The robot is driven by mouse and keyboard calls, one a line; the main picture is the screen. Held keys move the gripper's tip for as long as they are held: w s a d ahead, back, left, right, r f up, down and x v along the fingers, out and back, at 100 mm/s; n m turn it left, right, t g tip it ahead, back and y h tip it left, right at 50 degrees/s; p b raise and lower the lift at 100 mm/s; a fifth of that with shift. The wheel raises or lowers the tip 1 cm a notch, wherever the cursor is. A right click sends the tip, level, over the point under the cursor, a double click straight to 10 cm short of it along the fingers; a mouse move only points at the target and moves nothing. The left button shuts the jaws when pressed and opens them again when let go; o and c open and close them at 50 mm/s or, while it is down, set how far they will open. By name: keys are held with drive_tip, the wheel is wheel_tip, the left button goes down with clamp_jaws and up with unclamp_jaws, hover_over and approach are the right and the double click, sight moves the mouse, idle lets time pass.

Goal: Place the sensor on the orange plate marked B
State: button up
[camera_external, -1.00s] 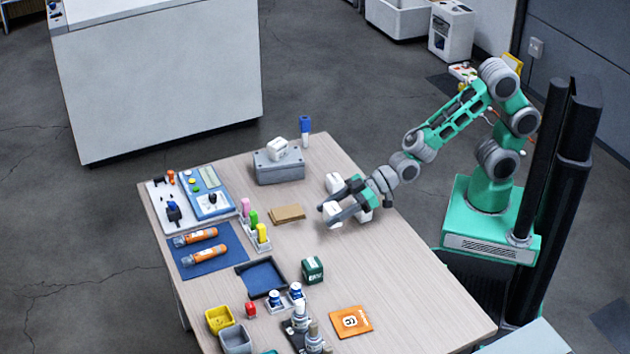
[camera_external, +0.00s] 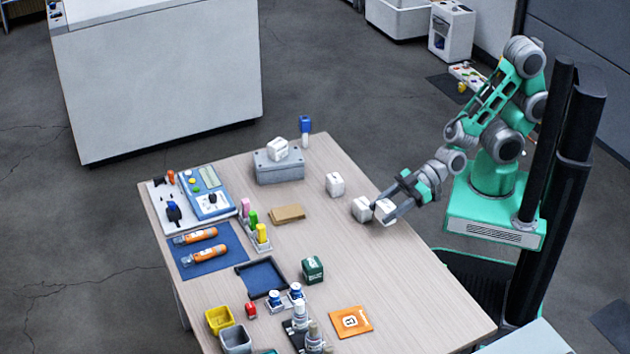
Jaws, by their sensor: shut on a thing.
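The orange plate (camera_external: 351,321) lies flat near the front right of the table. It has a white mark whose letter I cannot read. My gripper (camera_external: 385,210) is over the table's right edge, well behind the plate, and is shut on a small white sensor block (camera_external: 383,208). The fingers partly hide the block, and I cannot tell if it touches the table. A second white block (camera_external: 361,208) stands just left of it. A third white block (camera_external: 335,184) stands farther back left.
A grey box (camera_external: 279,170) with a white piece on top stands at the back. A dark green box (camera_external: 313,269), small bottles and a dark blue tray (camera_external: 262,277) are left of the plate. The table between my gripper and the plate is clear.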

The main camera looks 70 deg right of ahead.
drive_tip(key=shift+n+g+y, duration=0.7)
drive_tip(key=shift+n+g, duration=0.1)
drive_tip(key=shift+n, duration=0.1)
drive_tip(key=a+b, duration=0.1)
drive_tip(key=a, duration=0.2)
drive_tip(key=a+f+b, duration=0.1)
drive_tip(key=a, duration=0.1)
drive_tip(key=a+f+b, duration=0.1)
drive_tip(key=a, duration=0.2)
drive_tip(key=shift+s+a+f+b, duration=0.1)
drive_tip(key=shift+s+a+b, duration=0.2)
drive_tip(key=shift+a, duration=0.05)
drive_tip(key=s+a+r+n+g+y+b, duration=0.1)
drive_tip(key=s+a+r+n+g, duration=0.15)
drive_tip(key=a+r, duration=0.35)
drive_tip(key=s+a+r+n+g+y, duration=0.1)
drive_tip(key=a+r+n+g, duration=0.15)
drive_tip(key=a+r, duration=0.35)
drive_tip(key=n+g, duration=0.2)
hover_over(350, 323)
drive_tip(key=f, duration=1.1)
drive_tip(key=shift+s+d+f, duration=0.1)
drive_tip(key=shift+s+d, duration=0.05)
drive_tip(key=shift+d, duration=0.1)
drive_tip(key=shift+a+f, duration=0.15)
drive_tip(key=shift+f, duration=0.75)
drive_tip(key=shift+a+f, duration=0.1)
drive_tip(key=shift+f, duration=0.75)
drive_tip(key=shift+b, duration=0.3)
